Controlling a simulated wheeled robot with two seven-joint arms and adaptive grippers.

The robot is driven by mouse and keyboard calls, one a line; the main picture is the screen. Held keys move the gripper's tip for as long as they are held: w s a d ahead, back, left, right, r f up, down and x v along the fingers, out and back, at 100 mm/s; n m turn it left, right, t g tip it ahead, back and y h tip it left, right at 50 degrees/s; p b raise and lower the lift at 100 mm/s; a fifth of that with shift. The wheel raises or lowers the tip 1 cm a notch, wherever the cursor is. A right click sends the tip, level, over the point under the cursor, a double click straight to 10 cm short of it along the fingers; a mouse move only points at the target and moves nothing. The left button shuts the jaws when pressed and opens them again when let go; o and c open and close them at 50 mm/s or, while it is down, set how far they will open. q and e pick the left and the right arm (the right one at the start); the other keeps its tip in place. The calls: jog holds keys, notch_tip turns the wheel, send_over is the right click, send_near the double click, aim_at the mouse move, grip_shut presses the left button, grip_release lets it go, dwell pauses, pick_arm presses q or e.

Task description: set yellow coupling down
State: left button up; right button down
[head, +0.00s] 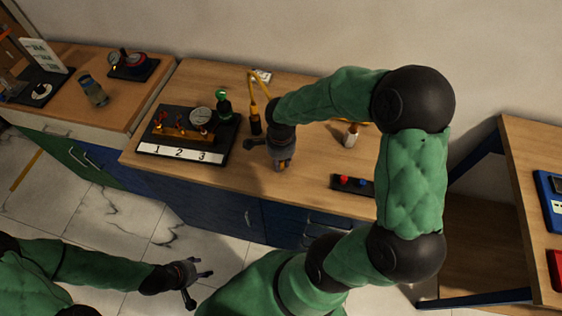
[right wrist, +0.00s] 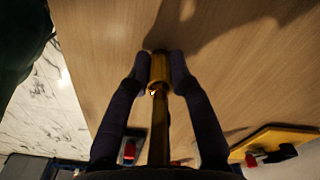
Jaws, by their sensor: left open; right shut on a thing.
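The yellow coupling (right wrist: 158,68) is between the fingertips of my right gripper (right wrist: 160,72), with a yellow-brown stem running back toward the wrist. In the head view a little of the coupling (head: 281,168) shows below my right gripper (head: 282,160), over the wooden bench top just right of the gauge board. I cannot tell whether the coupling touches the wood. My left gripper (head: 195,282) is open and empty, low in front of the bench over the floor.
A black board (head: 226,146) labelled 1 2 3 carries a brass manifold (head: 178,133) with red handles and a gauge (head: 202,116). A yellow hose (head: 250,85) arcs behind my right wrist.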

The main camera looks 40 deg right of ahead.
jog(key=shift+f, duration=0.1)
jog(key=c, duration=1.1)
grip_release()
jog(key=shift+r, duration=0.25)
notch_tip(320, 180, up, 12)
jog(key=p, duration=0.3)
